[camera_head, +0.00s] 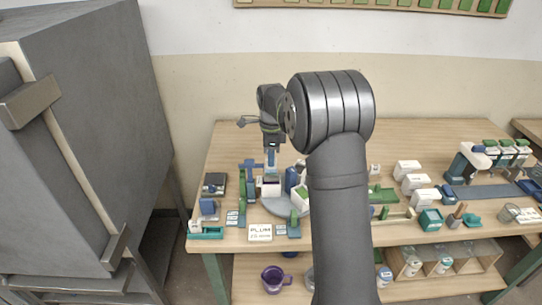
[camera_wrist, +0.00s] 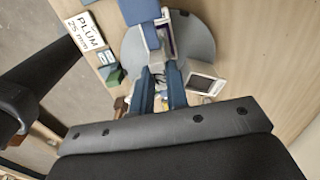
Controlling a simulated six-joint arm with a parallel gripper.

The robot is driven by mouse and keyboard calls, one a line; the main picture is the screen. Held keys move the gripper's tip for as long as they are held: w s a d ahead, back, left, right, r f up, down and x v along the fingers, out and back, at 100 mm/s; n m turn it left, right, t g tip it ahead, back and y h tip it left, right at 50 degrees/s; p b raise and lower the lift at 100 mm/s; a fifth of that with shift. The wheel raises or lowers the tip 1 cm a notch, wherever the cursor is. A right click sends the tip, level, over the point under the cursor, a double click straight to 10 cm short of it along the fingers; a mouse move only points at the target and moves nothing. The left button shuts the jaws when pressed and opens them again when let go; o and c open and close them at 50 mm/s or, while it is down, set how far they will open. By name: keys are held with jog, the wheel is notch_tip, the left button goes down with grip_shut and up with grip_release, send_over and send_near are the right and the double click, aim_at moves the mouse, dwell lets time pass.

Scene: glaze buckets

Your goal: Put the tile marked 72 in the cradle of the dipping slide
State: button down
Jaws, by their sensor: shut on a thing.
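My gripper (camera_head: 271,160) is at the left part of the bench, just above a white bucket (camera_head: 270,190) with a purple top. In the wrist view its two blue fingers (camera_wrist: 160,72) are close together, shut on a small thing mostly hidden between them. I cannot read a number on it. The dipping slide (camera_head: 249,182) seems to be the blue upright left of the bucket, with an arm reaching toward the bucket. In the wrist view the blue part (camera_wrist: 140,10) is beyond the fingertips, beside the white and purple bucket (camera_wrist: 168,38). The cradle cannot be made out clearly.
A sign reading PLUM 25 mm (camera_head: 260,232) stands in front. A grey round plate (camera_wrist: 200,40) lies under the bucket. A pale framed piece (camera_wrist: 206,86) lies right of the fingers. White boxes (camera_head: 407,168) stand further right. My arm hides the bench middle.

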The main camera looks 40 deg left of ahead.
jog(key=c, duration=1.3)
grip_release()
jog(key=shift+c, duration=0.2)
jog(key=shift+r, duration=3.55)
notch_tip(320, 180, down, 7)
jog(key=shift+r, duration=0.85)
